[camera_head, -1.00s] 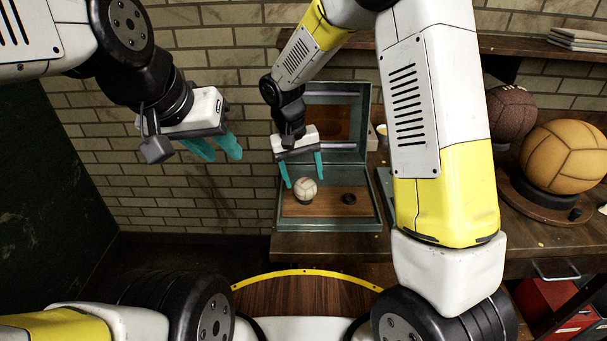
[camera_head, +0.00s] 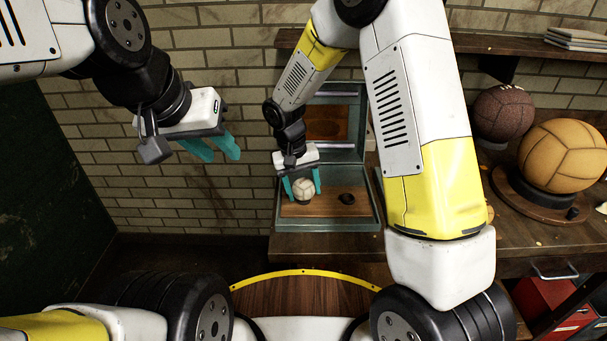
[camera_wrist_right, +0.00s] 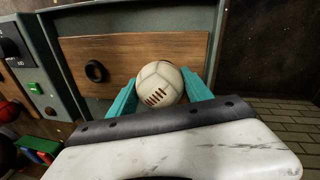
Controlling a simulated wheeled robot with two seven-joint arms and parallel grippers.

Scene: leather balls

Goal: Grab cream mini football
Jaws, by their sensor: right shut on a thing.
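The cream mini football (camera_head: 303,188) sits at the left of a wooden board in an open grey-green case (camera_head: 372,205). It shows laces in the right wrist view (camera_wrist_right: 158,84). My right gripper (camera_head: 303,190) has its teal fingers on either side of the ball and is shut on it. My left gripper (camera_head: 218,152) is open and empty, in the air at the upper left, away from the case. Whether the ball still touches the board is hard to tell.
A dark ring-shaped stand (camera_head: 347,198) lies on the board right of the ball. A brown football (camera_head: 503,113) and a large tan ball (camera_head: 563,157) on a round base stand on the workbench (camera_head: 460,262) at right. The case lid stands open behind my right gripper.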

